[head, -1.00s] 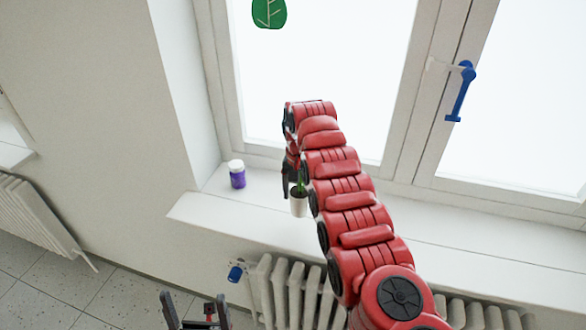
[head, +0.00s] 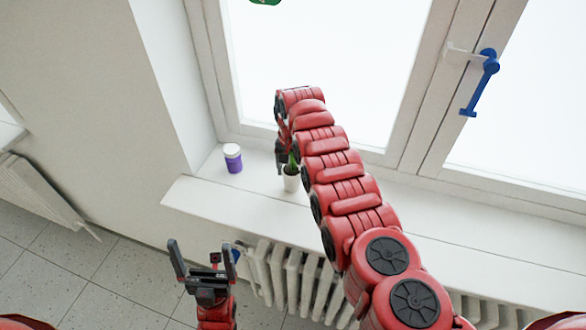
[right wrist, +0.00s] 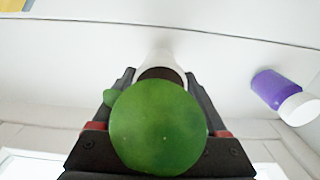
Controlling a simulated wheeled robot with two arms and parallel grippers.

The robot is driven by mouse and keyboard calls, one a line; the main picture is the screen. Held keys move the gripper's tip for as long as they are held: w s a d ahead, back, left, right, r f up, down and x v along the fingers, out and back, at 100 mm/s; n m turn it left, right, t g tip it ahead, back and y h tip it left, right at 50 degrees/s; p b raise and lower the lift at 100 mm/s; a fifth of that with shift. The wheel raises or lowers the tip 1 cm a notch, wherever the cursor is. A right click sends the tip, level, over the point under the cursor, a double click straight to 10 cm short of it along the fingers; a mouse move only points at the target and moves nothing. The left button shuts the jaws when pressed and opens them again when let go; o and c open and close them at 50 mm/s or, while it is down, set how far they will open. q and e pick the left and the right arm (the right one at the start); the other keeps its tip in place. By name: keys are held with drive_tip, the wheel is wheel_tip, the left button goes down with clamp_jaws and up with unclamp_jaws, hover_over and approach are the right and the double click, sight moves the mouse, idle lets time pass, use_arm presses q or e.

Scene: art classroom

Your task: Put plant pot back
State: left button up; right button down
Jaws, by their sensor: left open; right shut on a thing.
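The plant pot (head: 291,183) is small and white with a green plant in it. It is upright at the window sill (head: 225,199), to the right of a purple jar. My right gripper (head: 284,158) is shut on it, partly hidden behind the plant and arm. In the right wrist view the white pot (right wrist: 160,66) is between the fingers, and a round green leaf (right wrist: 158,127) covers much of the grip. I cannot tell whether the pot's base touches the sill. My left gripper (head: 204,262) is open and empty, low in front of the wall.
The purple jar with a white lid (head: 232,158) stands on the sill near the left window corner; it also shows in the right wrist view (right wrist: 282,93). A radiator (head: 290,275) is below the sill. A blue window handle (head: 482,82) is at upper right. The sill's right part is clear.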

drive_tip(key=shift+s+a+f, duration=0.1)
drive_tip(key=shift+a+f, duration=0.05)
drive_tip(key=shift+f, duration=0.05)
drive_tip(key=shift+c, duration=1.4)
unclamp_jaws()
drive_tip(key=shift+o, duration=1.4)
drive_tip(key=shift+w, duration=0.2)
drive_tip(key=shift+s+r, duration=0.1)
drive_tip(key=shift+r, duration=0.3)
wheel_tip(320, 180, up, 5)
drive_tip(key=b, duration=0.2)
drive_tip(key=shift+b, duration=0.4)
wheel_tip(320, 180, up, 5)
drive_tip(key=shift+f, duration=0.2)
drive_tip(key=shift+r, duration=0.95)
